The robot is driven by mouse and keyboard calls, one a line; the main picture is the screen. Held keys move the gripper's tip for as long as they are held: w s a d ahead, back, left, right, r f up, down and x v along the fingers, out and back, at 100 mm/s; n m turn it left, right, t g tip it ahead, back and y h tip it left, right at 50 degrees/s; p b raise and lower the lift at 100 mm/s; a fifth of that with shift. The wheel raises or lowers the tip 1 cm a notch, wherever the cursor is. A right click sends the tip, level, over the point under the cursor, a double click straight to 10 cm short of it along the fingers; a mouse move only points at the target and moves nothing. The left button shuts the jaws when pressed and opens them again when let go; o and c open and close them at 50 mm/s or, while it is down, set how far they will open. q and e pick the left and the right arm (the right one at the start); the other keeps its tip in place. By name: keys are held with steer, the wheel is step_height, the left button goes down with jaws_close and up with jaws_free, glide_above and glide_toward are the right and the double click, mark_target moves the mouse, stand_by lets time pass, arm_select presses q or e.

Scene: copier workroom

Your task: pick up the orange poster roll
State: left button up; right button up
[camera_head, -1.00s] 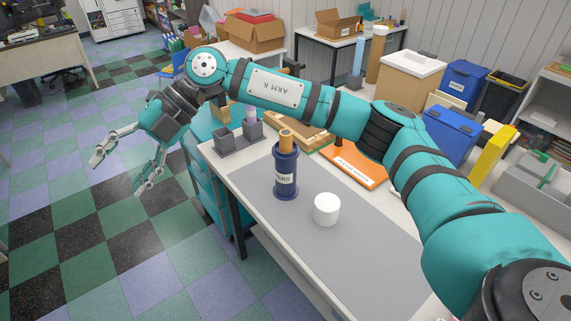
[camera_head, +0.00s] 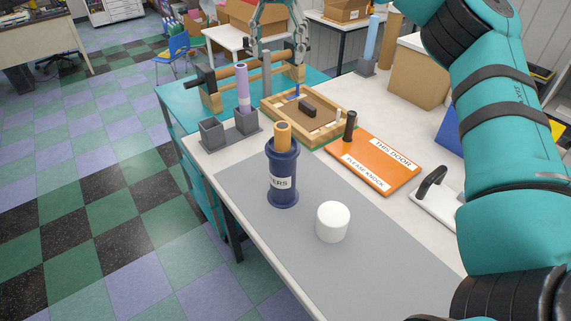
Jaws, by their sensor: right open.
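The orange poster roll (camera_head: 283,137) stands upright in a dark blue cylindrical holder (camera_head: 285,196) whose label reads in part "ERS". Only its top end shows above the holder's rim; the rest is hidden inside. The holder is on the grey mat (camera_head: 370,266) of the worktable. My right gripper (camera_head: 279,56) is at the top of the view, fingers pointing down and spread apart, with nothing between them. It is well beyond the roll, over the wooden rack area at the table's far end. My left gripper is not in view.
A white cylinder (camera_head: 333,222) stands on the mat beside the holder. Behind are a purple roll (camera_head: 243,90) in a grey holder (camera_head: 213,136), a wooden frame (camera_head: 271,102), and an orange sign (camera_head: 374,167). My right arm covers the right side. The mat's front is clear.

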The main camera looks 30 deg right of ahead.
steer(key=f, duration=0.1)
steer(key=p, duration=0.2)
glide_above(282, 125)
steer(key=f, duration=1.1)
steer(key=shift+w+f, duration=0.2)
steer(key=shift+f, duration=0.5)
steer(key=f, duration=0.1)
steer(key=f+p, duration=0.1)
steer(key=f, duration=0.1)
steer(key=f+p, duration=0.1)
steer(key=shift+s+f, duration=0.15)
steer(key=shift+s, duration=0.25)
steer(key=shift+w+f, duration=0.1)
steer(key=shift+f, duration=0.2)
steer(key=c, duration=0.3)
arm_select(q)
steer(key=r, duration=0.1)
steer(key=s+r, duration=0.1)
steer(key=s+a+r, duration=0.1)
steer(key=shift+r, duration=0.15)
arm_select(e)
steer(key=c, duration=0.9)
